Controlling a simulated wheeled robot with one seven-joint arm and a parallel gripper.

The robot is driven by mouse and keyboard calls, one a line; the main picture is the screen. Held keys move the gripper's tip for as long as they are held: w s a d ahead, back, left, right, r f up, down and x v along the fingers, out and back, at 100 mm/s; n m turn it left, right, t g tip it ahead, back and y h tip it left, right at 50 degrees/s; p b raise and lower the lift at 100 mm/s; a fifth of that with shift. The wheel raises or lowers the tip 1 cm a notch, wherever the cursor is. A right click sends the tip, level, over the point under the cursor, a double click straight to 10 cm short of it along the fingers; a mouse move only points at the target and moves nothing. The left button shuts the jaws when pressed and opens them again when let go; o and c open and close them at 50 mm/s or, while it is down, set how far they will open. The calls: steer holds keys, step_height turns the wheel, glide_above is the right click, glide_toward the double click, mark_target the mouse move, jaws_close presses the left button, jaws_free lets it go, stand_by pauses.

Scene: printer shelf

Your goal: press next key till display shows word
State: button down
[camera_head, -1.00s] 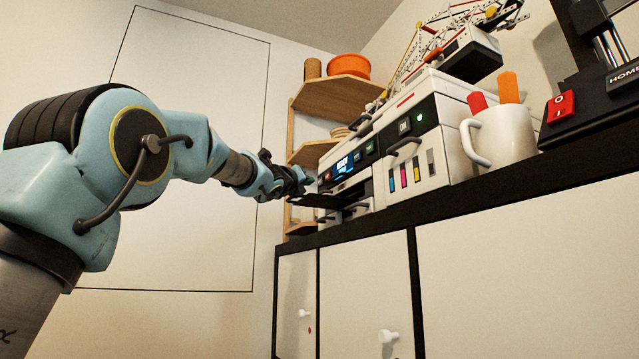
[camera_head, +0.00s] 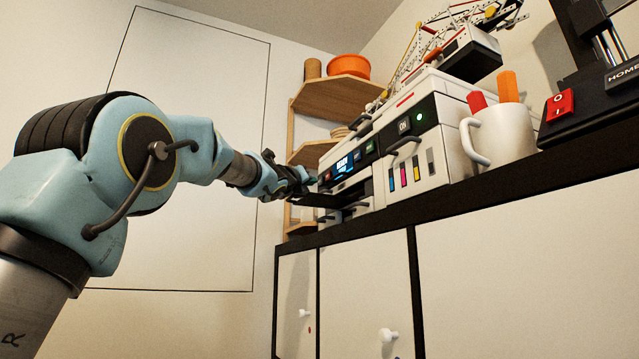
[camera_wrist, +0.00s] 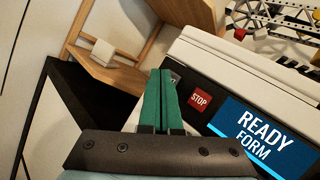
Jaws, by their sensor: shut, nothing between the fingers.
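The printer (camera_head: 436,112) stands on the cabinet top, its control panel facing left. Its blue display (camera_wrist: 262,137) reads "READY" over "FORM" in the wrist view; it also shows small in the head view (camera_head: 344,165). A red STOP key (camera_wrist: 200,98) is beside the display. A dark key (camera_wrist: 175,78) is partly hidden behind my fingers, its label unreadable. My gripper (camera_wrist: 164,73) has its green fingers shut together with nothing between them, the tips at that dark key. I cannot tell whether they touch it. In the head view my gripper (camera_head: 313,182) is at the panel's far end.
A white mug (camera_head: 503,136) with red and orange items stands right of the printer. A black machine (camera_head: 600,100) with a red switch is farther right. A wooden corner shelf (camera_head: 330,97) holding an orange bowl (camera_head: 349,66) is behind the printer.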

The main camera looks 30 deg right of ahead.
steer(key=shift+s+d, duration=0.1)
steer(key=shift+d, duration=0.3)
stand_by(0.4)
steer(key=shift+a, duration=0.8)
steer(key=shift+w+a, duration=0.2)
steer(key=shift+a, duration=1.05)
steer(key=shift+w+a, duration=0.2)
steer(key=shift+a, duration=1.05)
